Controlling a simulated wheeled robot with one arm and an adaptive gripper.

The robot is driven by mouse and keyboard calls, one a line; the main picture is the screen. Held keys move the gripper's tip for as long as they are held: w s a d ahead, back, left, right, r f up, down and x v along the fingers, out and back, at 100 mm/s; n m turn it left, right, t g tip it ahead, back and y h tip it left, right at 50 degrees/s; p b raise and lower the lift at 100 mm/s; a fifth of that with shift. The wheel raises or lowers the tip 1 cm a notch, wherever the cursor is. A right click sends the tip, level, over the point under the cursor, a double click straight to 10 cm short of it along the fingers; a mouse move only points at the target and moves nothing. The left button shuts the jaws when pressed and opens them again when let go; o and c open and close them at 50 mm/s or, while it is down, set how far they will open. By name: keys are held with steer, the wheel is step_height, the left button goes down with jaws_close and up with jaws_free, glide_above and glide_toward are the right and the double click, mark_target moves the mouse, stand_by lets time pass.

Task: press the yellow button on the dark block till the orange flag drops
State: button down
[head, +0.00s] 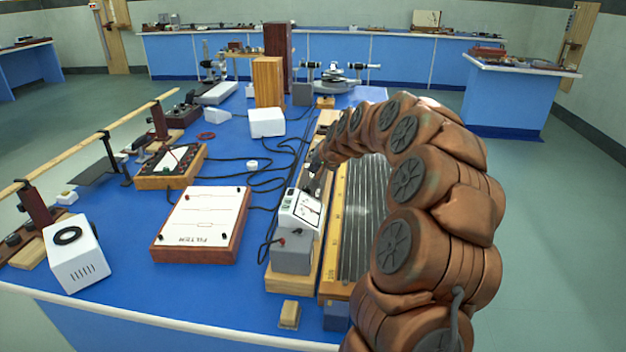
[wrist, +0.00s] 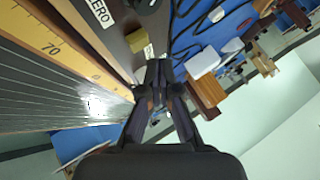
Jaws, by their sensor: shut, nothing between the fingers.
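A dark block (wrist: 112,42) with a white "ZERO" label (wrist: 98,12) shows at the top of the wrist view. A small yellow button (wrist: 138,40) is on it, near its right edge. My gripper (wrist: 158,66) is shut and empty. Its fingertips appear just below and to the right of the button in the picture; I cannot tell whether they touch the block. In the head view my arm reaches over the bench and its end is near the far part of the ruled instrument, largely hidden. I cannot make out the orange flag in either view.
A yellow scale (wrist: 45,40) and a grooved grey panel (head: 367,215) lie beside the dark block. A meter box (head: 293,250), a white-topped board (head: 203,224) and a wooden block (head: 268,80) stand on the blue bench (head: 130,250). Cables lie across the middle.

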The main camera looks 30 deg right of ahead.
steer(key=shift+r+p, duration=0.5)
steer(key=shift+r, duration=1.7)
steer(key=shift+a, duration=0.2)
steer(key=s+a+r+n+g+y+p, duration=0.1)
steer(key=s+a+n+g+p, duration=0.15)
steer(key=s+a, duration=0.7)
steer(key=s+a+r+n+g+y+p, duration=0.1)
steer(key=s+a+r+n+g+y, duration=0.15)
steer(key=s+a, duration=0.7)
steer(key=s+a+f+n+g+h+p, duration=0.1)
steer(key=s+a+n+g+p, duration=0.1)
steer(key=s, duration=1.2)
steer(key=s+a+f+n+g+h+p, duration=0.1)
steer(key=s+a, duration=0.6)
steer(key=s, duration=0.7)
steer(key=n+g+p, duration=0.1)
steer(key=n+g, duration=0.1)
steer(key=g, duration=0.1)
steer(key=shift+f+h+p, duration=0.2)
steer(key=shift+h+p, duration=0.15)
steer(key=shift+p, duration=0.05)
steer(key=shift+s+a+r, duration=0.1)
